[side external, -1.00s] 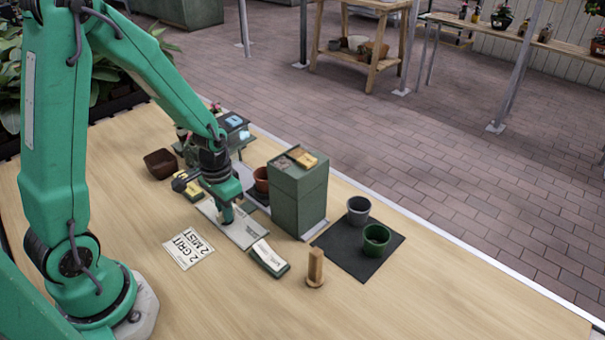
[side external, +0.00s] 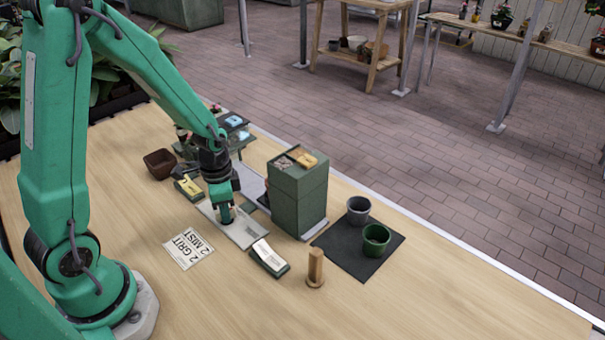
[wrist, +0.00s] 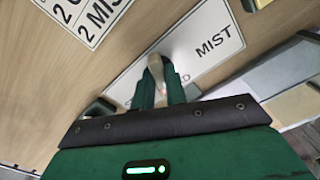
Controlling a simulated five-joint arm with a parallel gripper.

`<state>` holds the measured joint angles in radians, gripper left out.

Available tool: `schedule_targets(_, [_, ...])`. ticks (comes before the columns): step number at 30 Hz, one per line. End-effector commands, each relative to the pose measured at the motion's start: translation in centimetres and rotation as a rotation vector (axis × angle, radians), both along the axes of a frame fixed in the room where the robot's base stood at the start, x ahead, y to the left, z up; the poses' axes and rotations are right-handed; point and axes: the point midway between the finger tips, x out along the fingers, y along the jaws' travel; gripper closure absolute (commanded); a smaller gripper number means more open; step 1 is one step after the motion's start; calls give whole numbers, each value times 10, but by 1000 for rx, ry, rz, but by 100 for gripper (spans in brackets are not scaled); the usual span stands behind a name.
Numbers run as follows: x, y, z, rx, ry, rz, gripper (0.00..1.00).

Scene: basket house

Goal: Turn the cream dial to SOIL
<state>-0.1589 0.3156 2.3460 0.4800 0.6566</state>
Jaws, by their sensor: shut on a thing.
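The cream dial (wrist: 155,62) shows between my fingertips in the wrist view, largely covered by them. It sits on a pale label plate (side external: 246,236); the plate also shows in the wrist view (wrist: 190,35). The word MIST is readable right of the dial, and a partly hidden word ends in D. I cannot read SOIL, and the dial's exact pointing is hidden. My gripper (side external: 227,218) reaches down to the plate, with its fingers (wrist: 158,85) shut on the dial.
A card reading "2 GRIT 2 MIS" (side external: 188,248) lies left of the plate. A tall green box (side external: 299,200) stands close on the right. Nearby are a green block with a white label (side external: 269,257), a wooden peg (side external: 315,268) and a dark mat (side external: 352,262) with pots. The front table is clear.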

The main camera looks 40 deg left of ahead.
Motion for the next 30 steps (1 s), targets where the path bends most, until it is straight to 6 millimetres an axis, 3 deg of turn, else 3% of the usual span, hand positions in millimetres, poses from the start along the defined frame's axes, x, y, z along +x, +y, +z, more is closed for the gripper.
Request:
schedule_targets(16, [0,0,0,0,-1,-74,93])
schedule_targets(30, [1,0,0,0,-1,-432,93])
